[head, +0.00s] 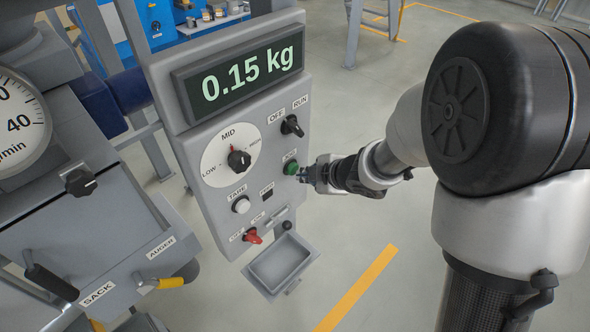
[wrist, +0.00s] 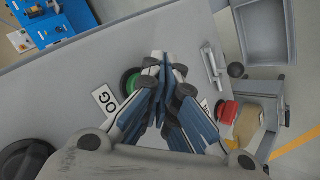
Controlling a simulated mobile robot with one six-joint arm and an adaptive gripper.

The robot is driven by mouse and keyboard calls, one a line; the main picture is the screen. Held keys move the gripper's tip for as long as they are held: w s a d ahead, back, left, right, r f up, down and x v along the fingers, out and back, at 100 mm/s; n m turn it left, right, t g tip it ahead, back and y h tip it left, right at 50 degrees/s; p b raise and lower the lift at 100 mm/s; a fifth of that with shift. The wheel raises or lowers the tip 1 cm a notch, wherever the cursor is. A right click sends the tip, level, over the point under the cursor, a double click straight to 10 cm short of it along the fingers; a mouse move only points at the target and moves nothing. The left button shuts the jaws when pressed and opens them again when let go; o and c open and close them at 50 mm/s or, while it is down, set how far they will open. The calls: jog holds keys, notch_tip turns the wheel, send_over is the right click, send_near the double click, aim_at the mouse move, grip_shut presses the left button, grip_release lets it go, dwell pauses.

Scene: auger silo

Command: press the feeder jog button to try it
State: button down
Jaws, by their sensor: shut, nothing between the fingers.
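The green feeder jog button (head: 291,168) sits on the grey control panel (head: 175,135), under a JOG label. It also shows in the wrist view (wrist: 131,80), partly hidden behind my fingers, beside a label with "OG" visible. My gripper (head: 304,174) is shut and empty. Its fingertips are right by the button, on its right side in the head view. In the wrist view my gripper (wrist: 163,62) has its tips just beside the green button. I cannot tell whether they touch it.
The panel also carries a 0.15 kg display (head: 245,80), an OFF/RUN switch (head: 292,126), a LOW–MID–HIGH dial (head: 239,161), a white TARE button (head: 241,205) and a red switch (head: 253,236). A small tray (head: 296,283) projects below. Floor to the right is open.

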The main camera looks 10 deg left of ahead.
jog(key=shift+w+a, duration=0.3)
jog(key=shift+a, duration=0.15)
dwell(0.6)
dwell(0.5)
jog(key=shift+s+d, duration=0.6)
jog(key=shift+d, duration=0.15)
jog(key=shift+s+d, duration=0.75)
jog(key=shift+d, duration=0.25)
jog(key=shift+s+d, duration=0.75)
jog(key=shift+d, duration=0.25)
